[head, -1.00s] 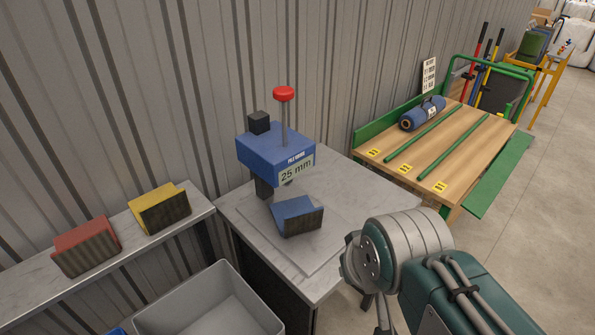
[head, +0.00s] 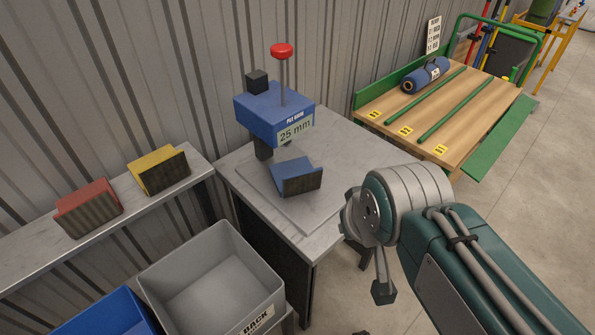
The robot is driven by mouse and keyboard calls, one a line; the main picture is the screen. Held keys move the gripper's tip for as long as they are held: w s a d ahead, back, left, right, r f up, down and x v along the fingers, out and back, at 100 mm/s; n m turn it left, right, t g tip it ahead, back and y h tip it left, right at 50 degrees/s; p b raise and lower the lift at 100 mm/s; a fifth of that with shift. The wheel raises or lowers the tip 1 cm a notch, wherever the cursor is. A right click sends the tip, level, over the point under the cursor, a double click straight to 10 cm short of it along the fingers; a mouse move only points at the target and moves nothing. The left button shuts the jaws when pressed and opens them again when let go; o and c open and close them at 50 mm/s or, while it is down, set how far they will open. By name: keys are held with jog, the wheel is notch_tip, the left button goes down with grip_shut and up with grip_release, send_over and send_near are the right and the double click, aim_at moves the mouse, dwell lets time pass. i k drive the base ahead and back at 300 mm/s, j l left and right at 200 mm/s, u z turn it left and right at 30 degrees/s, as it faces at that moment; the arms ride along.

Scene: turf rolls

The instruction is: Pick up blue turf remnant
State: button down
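The blue turf remnant (head: 296,177) lies tilted on the flat plate of the pile gauge, with its dark ribbed edge facing the front. The blue pile gauge (head: 275,115) stands behind it, with a red knob on top and a "25 mm" label. My gripper (head: 378,280) is at the right, beyond the front right edge of the gauge table and apart from the remnant. Much of it is hidden behind my wrist, and I cannot tell how far its fingers are apart.
A red remnant (head: 88,208) and a yellow remnant (head: 158,170) sit on a narrow shelf (head: 30,262) at left. A grey bin (head: 215,285) and a blue bin (head: 108,315) stand in front. A wooden table (head: 445,105) with a blue roll (head: 426,75) and green rods is at back right.

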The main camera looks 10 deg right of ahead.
aim_at(295, 177)
jog(key=i+j+z, duration=0.15)
jog(key=j+z, duration=0.15)
jog(key=i+j+z, duration=0.1)
jog(key=j+z, duration=0.2)
jog(key=j, duration=0.15)
jog(key=j+z, duration=0.3)
jog(key=i+j, duration=0.05)
jog(key=j, duration=0.05)
